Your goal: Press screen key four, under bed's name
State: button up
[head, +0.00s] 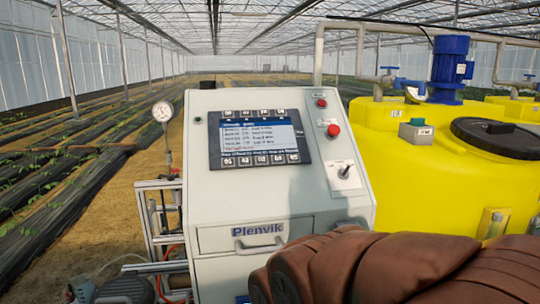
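The control cabinet's screen (254,135) is lit, blue and white, in a dark bezel on the sloping grey-white panel. It shows several lines of text, too small to read surely. A row of small pale keys (262,160) runs along the bezel's lower edge, and another row (250,113) runs along its top. Key labels are tiny; the fourth lower key from the left (278,159) cannot be read surely. My arm, in a brown cover, crosses the bottom right in front of the cabinet's lower corner. My gripper does not show.
Right of the screen are a red button (333,131), a smaller red one (321,103) and a toggle switch (344,172). A drawer (255,236) sits below. A yellow tank (440,165) with a blue motor (449,65) stands right. A gauge (162,111) stands left.

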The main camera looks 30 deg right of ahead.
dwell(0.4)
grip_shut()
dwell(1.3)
